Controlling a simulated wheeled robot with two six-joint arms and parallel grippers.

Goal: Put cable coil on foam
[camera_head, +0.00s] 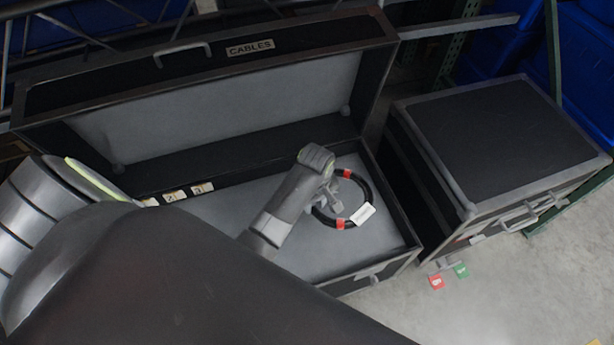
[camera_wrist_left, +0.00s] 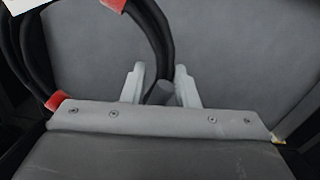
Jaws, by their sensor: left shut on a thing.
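The cable coil (camera_head: 367,192) is a black ring with red bands and a white tag. It is over the right part of the open case marked CABLES. Grey foam (camera_head: 235,215) lines the case floor. My left gripper (camera_head: 333,199) is shut on the coil's near-left side. In the left wrist view the two pale fingers (camera_wrist_left: 160,90) stand on either side of the black cable (camera_wrist_left: 150,25), with grey foam behind. I cannot tell whether the coil touches the foam. My right gripper is not in view.
The case's raised lid (camera_head: 230,105) stands behind the foam. Numbered tags (camera_head: 185,193) sit along the back left edge. A closed black case (camera_head: 500,135) stands to the right. Red (camera_head: 436,282) and green (camera_head: 461,270) tags are near its front. My arm hides the front left.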

